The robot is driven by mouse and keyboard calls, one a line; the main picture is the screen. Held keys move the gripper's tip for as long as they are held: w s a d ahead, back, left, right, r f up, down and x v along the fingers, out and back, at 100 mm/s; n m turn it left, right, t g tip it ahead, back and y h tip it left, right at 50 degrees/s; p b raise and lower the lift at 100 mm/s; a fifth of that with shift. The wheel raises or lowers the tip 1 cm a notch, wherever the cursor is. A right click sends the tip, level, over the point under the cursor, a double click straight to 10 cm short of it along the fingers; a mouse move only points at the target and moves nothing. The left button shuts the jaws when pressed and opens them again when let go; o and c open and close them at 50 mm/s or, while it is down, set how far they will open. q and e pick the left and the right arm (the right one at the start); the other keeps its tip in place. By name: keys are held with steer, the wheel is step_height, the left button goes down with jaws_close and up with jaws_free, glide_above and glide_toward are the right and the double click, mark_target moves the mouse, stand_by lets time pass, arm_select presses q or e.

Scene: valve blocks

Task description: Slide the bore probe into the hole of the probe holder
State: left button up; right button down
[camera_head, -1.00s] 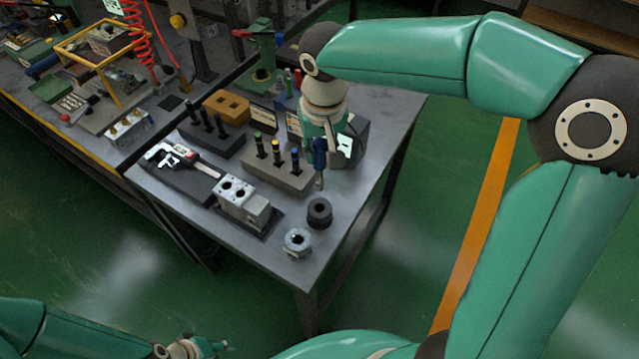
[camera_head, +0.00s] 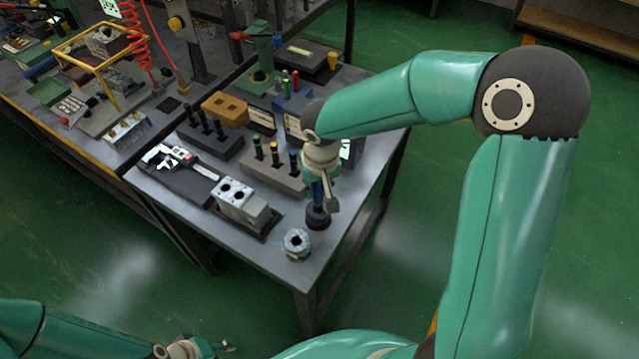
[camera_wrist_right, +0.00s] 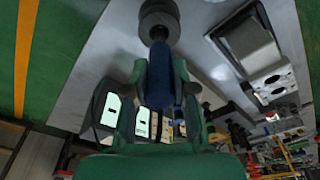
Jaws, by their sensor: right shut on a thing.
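The bore probe has a blue handle (camera_head: 318,190), which also fills the middle of the right wrist view (camera_wrist_right: 160,80). My right gripper (camera_head: 324,188) is shut on that handle and points down, with the probe roughly upright. The probe holder looks to be the dark round block (camera_head: 318,219) on the table, seen at the top of the wrist view (camera_wrist_right: 160,12). The probe's dark lower end meets the holder's top in the picture; how far it is in the hole is hidden. My left gripper (camera_head: 218,347) is low at the bottom edge, its jaws too small to read.
A grey ring-shaped part (camera_head: 297,243) stands just in front of the holder. A metal block with holes (camera_head: 240,203) sits to the left. A rack with several coloured-top pins (camera_head: 270,172) stands behind. The table's right edge is close to the holder.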

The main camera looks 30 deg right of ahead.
steer(key=c, duration=0.9)
jaws_free()
steer(key=shift+w, duration=0.1)
steer(key=shift+c, duration=0.2)
steer(key=shift+r, duration=0.15)
step_height(320, 180, up, 12)
steer(key=s, duration=0.1)
steer(key=shift+s+a+b, duration=0.25)
steer(key=shift+s+b, duration=0.05)
steer(key=shift+s, duration=0.1)
steer(key=shift+f, duration=0.2)
